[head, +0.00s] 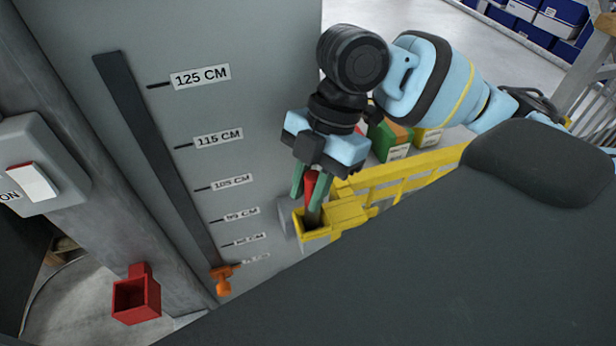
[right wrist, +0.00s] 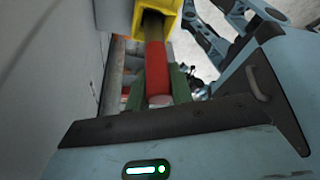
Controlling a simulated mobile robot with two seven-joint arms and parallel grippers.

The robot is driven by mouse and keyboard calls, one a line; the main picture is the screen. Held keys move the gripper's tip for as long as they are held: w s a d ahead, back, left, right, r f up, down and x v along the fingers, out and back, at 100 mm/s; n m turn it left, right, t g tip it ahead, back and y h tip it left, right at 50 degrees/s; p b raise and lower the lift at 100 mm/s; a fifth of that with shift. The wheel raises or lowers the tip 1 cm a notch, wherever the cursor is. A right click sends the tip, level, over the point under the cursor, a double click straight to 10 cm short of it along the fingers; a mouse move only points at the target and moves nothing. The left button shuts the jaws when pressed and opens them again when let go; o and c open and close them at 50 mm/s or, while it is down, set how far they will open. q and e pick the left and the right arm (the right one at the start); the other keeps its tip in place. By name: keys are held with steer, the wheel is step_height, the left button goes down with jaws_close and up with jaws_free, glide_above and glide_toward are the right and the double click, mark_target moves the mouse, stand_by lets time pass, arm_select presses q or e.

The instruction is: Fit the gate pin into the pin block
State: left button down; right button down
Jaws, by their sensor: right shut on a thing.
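The gate pin (head: 310,184), a red rod with a darker lower part, stands roughly upright in my right gripper (head: 311,194). The green fingers are shut on its red upper part. Its lower end reaches into the mouth of a square yellow socket (head: 318,236). In the right wrist view the red pin (right wrist: 156,68) lies between the green fingers, its dark far part inside the yellow socket (right wrist: 172,22); how deep it sits is hidden. A red open-topped square block (head: 137,300), possibly the pin block, is fixed low on the grey post. My left gripper is not in view.
A yellow rail (head: 400,183) runs right from the socket, with boxes (head: 428,136) behind it. A grey panel carries a height scale (head: 200,76) and an orange marker (head: 222,280). A switch box (head: 40,165) is on the left. The dark surface in front is clear.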

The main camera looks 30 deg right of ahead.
mark_target(309, 225)
steer(key=shift+f, duration=1.55)
steer(key=shift+f, duration=0.1)
steer(key=c, duration=1.1)
jaws_free()
steer(key=shift+c, duration=0.2)
